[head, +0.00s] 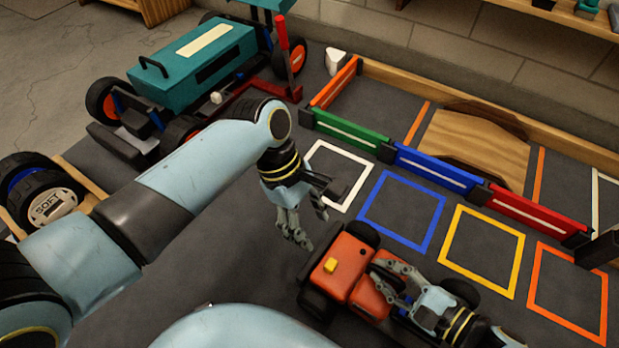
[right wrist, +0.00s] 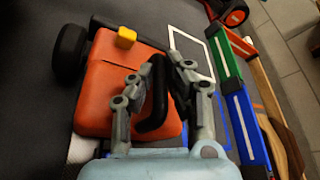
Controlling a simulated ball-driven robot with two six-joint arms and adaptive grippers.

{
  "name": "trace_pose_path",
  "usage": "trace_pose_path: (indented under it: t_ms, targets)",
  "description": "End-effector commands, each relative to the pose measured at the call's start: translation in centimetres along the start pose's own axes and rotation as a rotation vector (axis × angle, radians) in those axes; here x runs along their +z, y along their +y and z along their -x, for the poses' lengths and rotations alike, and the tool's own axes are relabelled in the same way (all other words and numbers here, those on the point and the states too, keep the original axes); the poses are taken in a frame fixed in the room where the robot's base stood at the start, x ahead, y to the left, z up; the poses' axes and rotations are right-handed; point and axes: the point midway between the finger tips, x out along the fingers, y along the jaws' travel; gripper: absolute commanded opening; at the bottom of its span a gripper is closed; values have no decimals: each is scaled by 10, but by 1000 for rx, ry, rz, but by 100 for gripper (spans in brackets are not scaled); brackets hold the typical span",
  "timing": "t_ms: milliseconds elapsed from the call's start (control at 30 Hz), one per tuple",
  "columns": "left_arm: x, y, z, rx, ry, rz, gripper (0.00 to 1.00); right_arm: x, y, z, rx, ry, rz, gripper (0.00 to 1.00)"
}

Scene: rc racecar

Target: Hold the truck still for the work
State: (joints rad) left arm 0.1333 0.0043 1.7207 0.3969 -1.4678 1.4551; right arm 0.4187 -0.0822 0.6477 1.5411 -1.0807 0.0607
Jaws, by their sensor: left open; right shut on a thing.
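The truck (head: 340,266) is orange with black wheels and a yellow block on top. It stands on the dark mat at the lower middle of the head view and fills the left part of the right wrist view (right wrist: 105,90). My right gripper (head: 378,270) is shut on the truck's black handle (right wrist: 155,100), with a finger on each side of it in the right wrist view. My left gripper (head: 308,238) is open and empty. It hangs in the air just behind and left of the truck and points down. The truck's far right end is partly hidden by my right gripper.
A teal vehicle (head: 195,65) with a red lever stands at the upper left. Green (head: 350,133), blue (head: 435,170) and red (head: 525,212) barriers line the outlined squares. A wooden ramp (head: 470,150) lies behind them. The white square (head: 340,150) looks empty.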

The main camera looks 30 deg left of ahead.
Motion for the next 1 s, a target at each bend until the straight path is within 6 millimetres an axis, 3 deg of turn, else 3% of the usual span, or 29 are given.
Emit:
trace_pose_path:
  t_ms: [100,133,300,667,833,1000]
  targets:
    - [0,0,0,0,0,0,50,0,1,0,1,1,-1,0]
    - [0,0,0,0,0,0,50,0,1,0,1,1,-1,17]
    - [0,0,0,0,0,0,50,0,0,0,1,0,0,40]
    - [0,0,0,0,0,0,50,-1,1,5,0,2,0,41]
    - [0,0,0,0,0,0,50,-1,1,30,1,3,2,41]
    - [0,0,0,0,0,0,50,-1,2,70,3,4,1,41]
